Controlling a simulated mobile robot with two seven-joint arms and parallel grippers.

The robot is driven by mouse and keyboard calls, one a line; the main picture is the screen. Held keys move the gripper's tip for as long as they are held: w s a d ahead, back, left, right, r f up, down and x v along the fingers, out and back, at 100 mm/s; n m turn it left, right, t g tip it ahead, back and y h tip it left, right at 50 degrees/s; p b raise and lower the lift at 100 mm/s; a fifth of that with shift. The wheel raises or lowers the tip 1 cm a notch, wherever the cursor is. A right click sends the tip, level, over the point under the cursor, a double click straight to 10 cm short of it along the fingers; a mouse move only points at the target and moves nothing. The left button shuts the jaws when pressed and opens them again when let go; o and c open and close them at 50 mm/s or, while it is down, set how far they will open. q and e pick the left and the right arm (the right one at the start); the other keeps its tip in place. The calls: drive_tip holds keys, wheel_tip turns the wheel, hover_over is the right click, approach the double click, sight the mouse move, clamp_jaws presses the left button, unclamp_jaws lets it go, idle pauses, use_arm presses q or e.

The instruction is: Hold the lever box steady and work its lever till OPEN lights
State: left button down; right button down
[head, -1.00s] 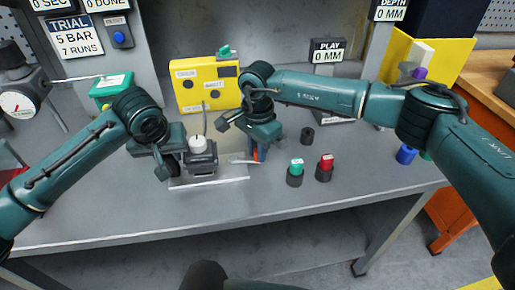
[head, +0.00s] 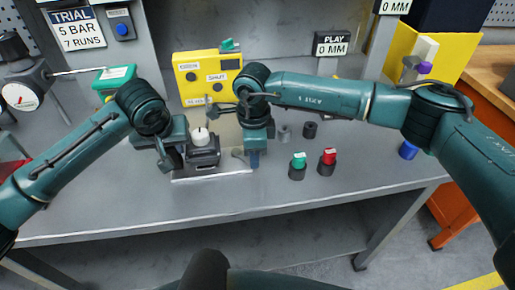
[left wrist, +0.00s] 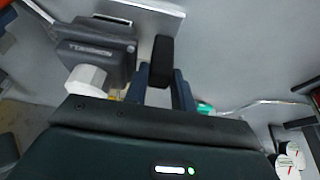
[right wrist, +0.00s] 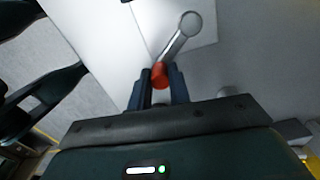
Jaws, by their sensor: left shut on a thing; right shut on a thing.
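The dark grey lever box (head: 204,157) with a white knob (head: 200,136) stands on a pale plate (head: 215,176) on the bench. It also shows in the left wrist view (left wrist: 95,52). My left gripper (head: 173,160) is at its left side, shut on a black upright grip (left wrist: 162,58). The silver lever (right wrist: 181,36) has a red end. My right gripper (right wrist: 160,77) is shut on that red end, right of the box in the head view. A yellow panel (head: 228,90) behind carries lamps and a SHUT label; I cannot tell whether any lamp is lit.
A green-capped button (head: 298,161) and a red-capped button (head: 328,158) stand to the right. Dark cylinders (head: 310,130) stand behind them. A gauge (head: 22,95) with a long rod stands at the left. The bench front is clear.

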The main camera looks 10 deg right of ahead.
drive_tip(key=a+m, duration=0.1)
drive_tip(key=s+m, duration=0.1)
drive_tip(key=m, duration=0.1)
drive_tip(key=shift+a+m, duration=0.3)
drive_tip(key=shift+a, duration=0.1)
drive_tip(key=shift+s+a+m, duration=0.1)
drive_tip(key=shift+a+m, duration=0.4)
drive_tip(key=shift+m, duration=0.4)
drive_tip(key=shift+s+a+m, duration=0.1)
drive_tip(key=shift+a+m, duration=0.35)
drive_tip(key=shift+m, duration=0.45)
drive_tip(key=c, duration=1.3)
unclamp_jaws()
drive_tip(key=shift+r, duration=0.1)
wheel_tip(320, 180, up, 12)
